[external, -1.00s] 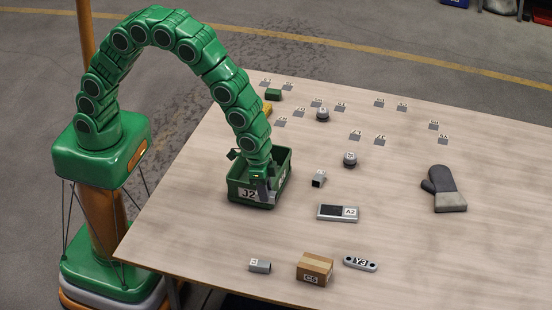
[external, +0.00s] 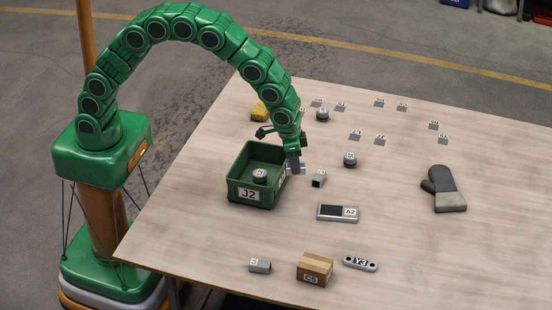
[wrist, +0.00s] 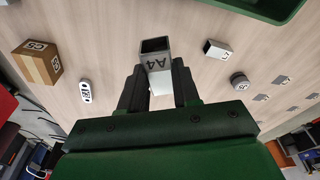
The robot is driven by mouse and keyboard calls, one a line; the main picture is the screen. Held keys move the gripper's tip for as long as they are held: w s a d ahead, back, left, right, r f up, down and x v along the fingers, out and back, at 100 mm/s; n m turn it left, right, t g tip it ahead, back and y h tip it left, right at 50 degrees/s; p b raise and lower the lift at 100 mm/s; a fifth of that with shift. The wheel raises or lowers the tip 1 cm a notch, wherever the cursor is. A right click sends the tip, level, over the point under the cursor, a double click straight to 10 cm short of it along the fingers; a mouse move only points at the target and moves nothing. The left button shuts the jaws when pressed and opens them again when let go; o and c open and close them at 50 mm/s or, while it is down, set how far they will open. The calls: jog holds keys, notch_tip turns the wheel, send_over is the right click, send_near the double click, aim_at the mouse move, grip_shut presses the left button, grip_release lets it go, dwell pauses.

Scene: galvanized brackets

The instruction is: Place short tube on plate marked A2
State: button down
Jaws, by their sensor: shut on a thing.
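My gripper (external: 296,163) is shut on a grey square tube marked A4 (wrist: 155,64), held with its dark hollow end showing in the wrist view. In the external view it hangs just right of the green bin. The plate marked A2 (external: 327,213) lies flat on the table, below and right of my gripper, with a dark panel and a white label. I cannot make out the plate in the wrist view. Another square tube (external: 319,179) lies between my gripper and the plate; it also shows in the wrist view (wrist: 217,49). A third tube (external: 260,266) lies near the front edge.
The green bin marked J2 (external: 270,197) holds a dark round part (external: 260,176). A cardboard box (external: 314,269) and a bar marked Y3 (external: 360,264) lie near the front. A round part (external: 350,159) and a glove (external: 444,189) are to the right.

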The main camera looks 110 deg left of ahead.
jog(key=shift+w+a+f, duration=0.25)
jog(key=shift+w+f, duration=0.1)
jog(key=shift+w, duration=0.25)
jog(key=shift+w+a+f, duration=0.1)
jog(key=shift+w+f, duration=1.35)
jog(key=shift+w, duration=0.6)
jog(key=shift+w+a+f, duration=0.15)
jog(key=shift+w+f, duration=1.3)
jog(key=shift+w, duration=0.6)
jog(key=shift+w+a+f, duration=0.1)
jog(key=shift+w+f, duration=1.35)
jog(key=shift+w, duration=0.6)
jog(key=shift+f, duration=0.1)
jog(key=shift+w+f, duration=0.1)
jog(key=shift+w, duration=0.05)
jog(key=shift+w+f, duration=0.1)
jog(key=shift+f, duration=1.55)
jog(key=shift+f, duration=0.1)
